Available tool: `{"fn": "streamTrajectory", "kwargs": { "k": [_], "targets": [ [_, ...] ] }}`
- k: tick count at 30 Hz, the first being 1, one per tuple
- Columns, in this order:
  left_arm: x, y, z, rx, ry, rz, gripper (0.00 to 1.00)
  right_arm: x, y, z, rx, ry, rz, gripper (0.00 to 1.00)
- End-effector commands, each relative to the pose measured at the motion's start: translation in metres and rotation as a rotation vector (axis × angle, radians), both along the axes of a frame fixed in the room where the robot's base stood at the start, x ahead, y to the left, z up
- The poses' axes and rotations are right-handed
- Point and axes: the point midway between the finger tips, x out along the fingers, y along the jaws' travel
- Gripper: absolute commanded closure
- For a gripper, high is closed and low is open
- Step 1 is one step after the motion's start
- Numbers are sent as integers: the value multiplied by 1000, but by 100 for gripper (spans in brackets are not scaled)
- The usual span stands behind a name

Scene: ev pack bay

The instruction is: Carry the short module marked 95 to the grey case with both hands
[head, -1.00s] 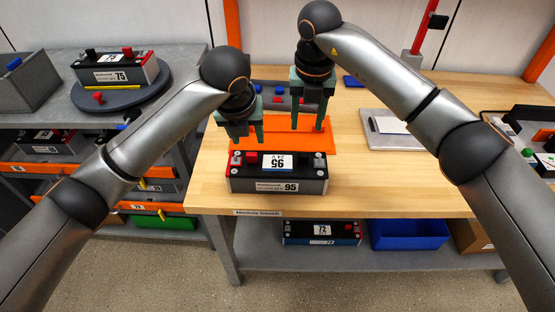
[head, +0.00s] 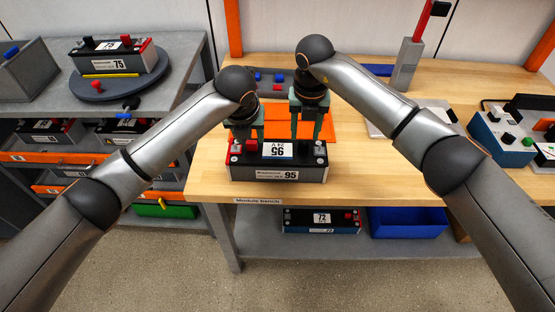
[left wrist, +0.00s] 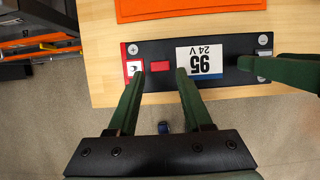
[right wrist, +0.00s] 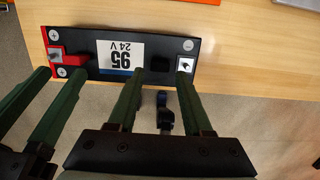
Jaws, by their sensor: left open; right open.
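The short module marked 95 (head: 277,172) is a black and grey block with a red end, upright at the front edge of the wooden bench. My left gripper (head: 246,138) is open above its red-end half; in the left wrist view its fingertips (left wrist: 161,76) straddle the red post (left wrist: 159,66). My right gripper (head: 308,134) is open above the other half; in the right wrist view its fingertips (right wrist: 160,76) straddle the black post (right wrist: 160,64). I cannot tell whether the fingers touch the module. I cannot make out a grey case for certain.
An orange mat (head: 327,127) lies behind the module. Module 75 (head: 113,60) stands on a round turntable at left. Below the bench are module 72 (head: 321,221) and a blue bin (head: 407,223). A teal-sided device (head: 497,145) stands at right. Bench around the module's right is clear.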

Motion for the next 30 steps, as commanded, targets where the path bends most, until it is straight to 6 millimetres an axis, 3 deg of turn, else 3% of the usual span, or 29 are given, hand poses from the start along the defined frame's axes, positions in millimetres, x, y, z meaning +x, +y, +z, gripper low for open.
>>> {"fn": "streamTrajectory", "kwargs": {
  "k": [3, 9, 20, 30],
  "targets": [
    [6, 0, -18, 2, 2, 1, 50, 1, 0, -19, 0, 3, 1, 50],
    [13, 0, -33, 0, 0, -1, 50, 4, 0, -35, 1, 1, 1, 50],
    [15, 0, -35, 0, -1, -1, 50, 5, 0, -38, 0, 0, 1, 50],
    [15, 0, -35, 0, -1, 0, 88, 5, 0, -38, 0, 0, 1, 88]
  ]
}}
